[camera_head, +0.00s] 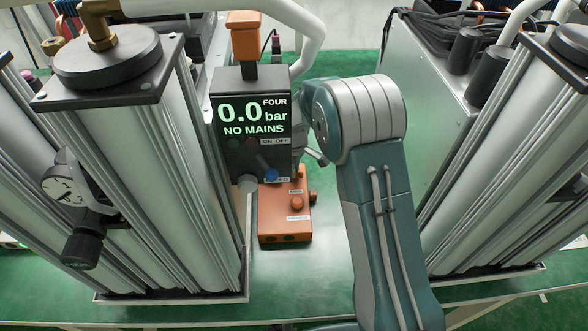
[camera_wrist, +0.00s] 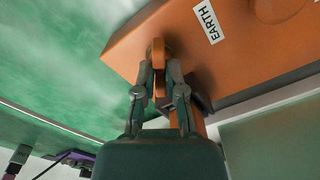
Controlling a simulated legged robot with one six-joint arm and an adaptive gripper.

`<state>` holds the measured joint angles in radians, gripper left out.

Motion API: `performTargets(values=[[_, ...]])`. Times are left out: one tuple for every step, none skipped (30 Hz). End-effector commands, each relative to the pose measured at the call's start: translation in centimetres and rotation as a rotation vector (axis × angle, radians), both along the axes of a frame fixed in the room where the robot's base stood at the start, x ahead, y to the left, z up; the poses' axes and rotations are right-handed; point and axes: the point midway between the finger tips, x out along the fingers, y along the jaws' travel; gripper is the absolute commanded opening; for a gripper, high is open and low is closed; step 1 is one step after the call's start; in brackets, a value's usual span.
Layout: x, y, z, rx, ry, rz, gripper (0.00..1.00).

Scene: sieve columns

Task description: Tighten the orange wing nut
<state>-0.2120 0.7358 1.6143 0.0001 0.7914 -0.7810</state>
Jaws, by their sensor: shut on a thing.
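The orange wing nut (camera_wrist: 157,50) stands at the edge of an orange box, beside a white EARTH label (camera_wrist: 211,25) in the wrist view. My gripper (camera_wrist: 159,76) has its two fingers closed on the wing nut, one on each side. The orange box (camera_head: 284,226) also shows in the head view, standing on the bench behind my arm. In the head view the wing nut and my fingertips are mostly hidden by the black display panel and my arm.
Metal columns (camera_head: 165,170) rise at the left, and another column (camera_head: 515,150) at the right.

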Motion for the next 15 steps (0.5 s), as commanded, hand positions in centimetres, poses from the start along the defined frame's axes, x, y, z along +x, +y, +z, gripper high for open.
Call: performTargets(values=[[0.03,-0.02,-0.07,-0.001,-0.001,-0.025,0.00],[0.03,-0.02,-0.07,-0.001,-0.001,-0.045,0.00],[0.05,-0.02,-0.09,0.000,0.000,-0.073,0.00],[0.06,-0.02,-0.10,0.000,0.000,-0.095,0.00],[0.06,-0.02,-0.10,0.000,0.000,-0.119,0.00],[0.06,-0.02,-0.11,0.000,0.000,-0.152,0.00],[0.06,-0.02,-0.11,0.000,0.000,-0.179,0.00],[0.07,-0.02,-0.11,0.000,0.000,-0.207,0.00],[0.06,-0.03,-0.12,0.000,0.000,-0.244,0.00],[0.06,-0.03,-0.12,0.000,0.000,-0.273,0.00],[0.06,-0.03,-0.12,0.000,0.000,-0.302,0.00],[0.06,-0.03,-0.13,0.000,0.000,-0.340,0.00],[0.06,-0.03,-0.13,0.000,0.000,-0.369,0.00],[0.06,-0.03,-0.13,0.000,0.000,-0.397,0.00],[0.06,-0.03,-0.13,0.000,0.000,-0.435,0.00]])
